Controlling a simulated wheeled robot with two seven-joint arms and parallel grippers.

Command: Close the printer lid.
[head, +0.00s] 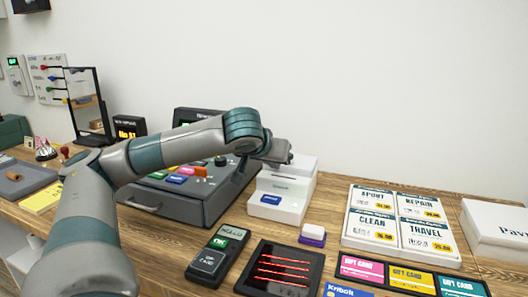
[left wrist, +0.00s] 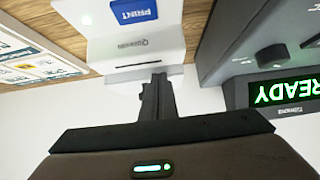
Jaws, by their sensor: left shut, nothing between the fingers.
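The white printer (head: 276,207) stands on the wooden counter, with a blue PRINT button on its front. It also shows upside down in the left wrist view (left wrist: 115,45), with a dark slot across it. Its lid (head: 303,164) seems to be the white upper part at the back; its exact angle is hard to tell. My left gripper (head: 289,157) is shut and empty, at the upper part of the printer. Its shut fingers (left wrist: 158,80) point at the printer near the slot; I cannot tell if they touch. My right gripper is in neither view.
A grey cash register (head: 185,205) stands left of the printer, under my left arm. A card terminal (head: 212,255), a black tray with red lines (head: 262,270), a purple-and-white block (head: 313,235) and price signs (head: 375,218) lie in front and right.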

